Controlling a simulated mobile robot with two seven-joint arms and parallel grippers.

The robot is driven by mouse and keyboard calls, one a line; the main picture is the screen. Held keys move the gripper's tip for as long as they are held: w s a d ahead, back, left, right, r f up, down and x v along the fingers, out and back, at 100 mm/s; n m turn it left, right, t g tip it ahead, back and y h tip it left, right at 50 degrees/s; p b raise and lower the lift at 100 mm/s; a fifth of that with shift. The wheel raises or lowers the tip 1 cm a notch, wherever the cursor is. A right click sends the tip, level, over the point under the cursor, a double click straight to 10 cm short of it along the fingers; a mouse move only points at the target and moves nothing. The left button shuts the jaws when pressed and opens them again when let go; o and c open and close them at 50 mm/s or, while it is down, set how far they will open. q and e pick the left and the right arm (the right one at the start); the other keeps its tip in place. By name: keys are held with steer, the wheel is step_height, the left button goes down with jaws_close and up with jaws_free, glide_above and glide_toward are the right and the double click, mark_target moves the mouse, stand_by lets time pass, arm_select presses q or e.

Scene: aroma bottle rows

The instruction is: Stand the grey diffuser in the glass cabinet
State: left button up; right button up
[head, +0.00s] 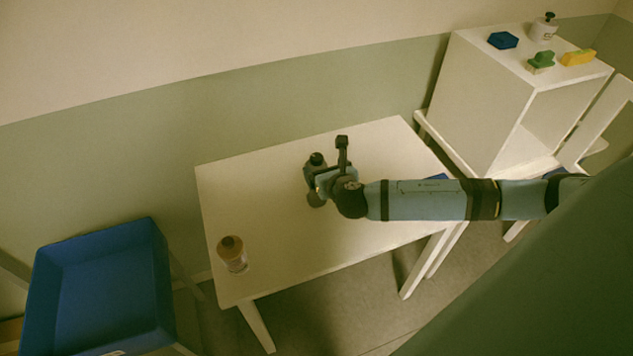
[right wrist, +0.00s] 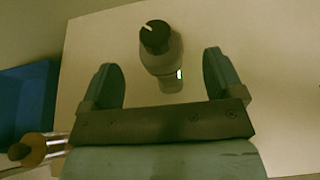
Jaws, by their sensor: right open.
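The grey diffuser (head: 316,160), a bottle with a dark round cap, stands upright on the white table. My right gripper (head: 318,180) is beside it in the head view and partly hides its body. In the right wrist view, the diffuser (right wrist: 168,68) stands just ahead of my open right gripper (right wrist: 164,76), with its lower body near the gap between the fingertips. No grip on it shows. The white cabinet (head: 478,90) stands at the right, its front open; a white framed panel (head: 603,112) beside it looks like its door. My left gripper is out of view.
A clear bottle with a brown cap (head: 232,256) stands near the table's left front; a blue bin (head: 100,285) is further left. A blue block (head: 503,40), white bottle (head: 543,30), green item (head: 541,60) and yellow item (head: 578,58) sit on the cabinet top.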

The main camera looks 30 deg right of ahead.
mark_target(319, 165)
steer(key=shift+p+x, duration=0.45)
steer(key=shift+x, duration=2.65)
steer(key=shift+a+f, duration=0.1)
steer(key=shift+a, duration=0.05)
steer(key=c, duration=1.5)
